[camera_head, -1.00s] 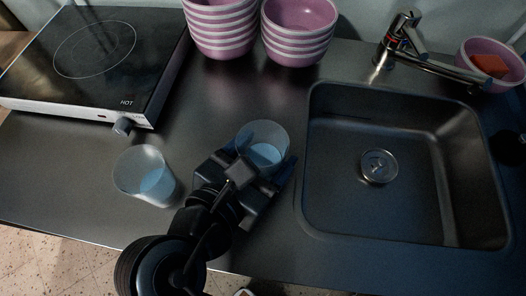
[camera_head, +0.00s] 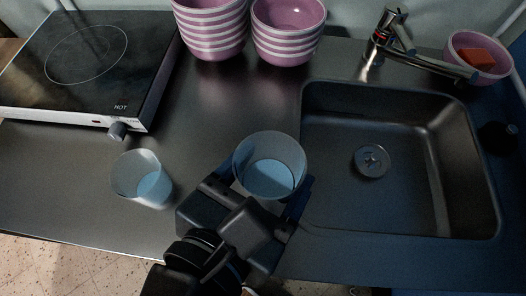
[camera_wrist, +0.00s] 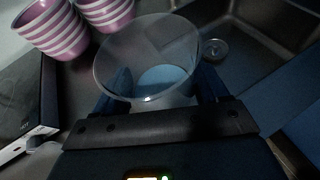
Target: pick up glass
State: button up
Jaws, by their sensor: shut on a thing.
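A clear glass with a bluish bottom (camera_head: 270,160) is between the fingers of my gripper (camera_head: 262,192), just left of the sink. My gripper is shut on this glass, with a finger on each side of it. In the wrist view the held glass (camera_wrist: 148,60) fills the middle, its round rim facing the camera, between the two fingers (camera_wrist: 160,90). In the head view the glass looks raised above the counter. A second clear glass (camera_head: 142,178) stands on the counter to the left, apart from my gripper.
Two stacks of pink striped bowls (camera_head: 212,30) stand at the back. A hot plate (camera_head: 85,65) is at the left. A pink bowl with an orange thing (camera_head: 480,62) sits at the back right.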

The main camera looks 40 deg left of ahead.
jog(key=s+d+r, duration=0.3)
jog(key=d, duration=0.1)
dwell(0.5)
jog(key=shift+r, duration=0.1)
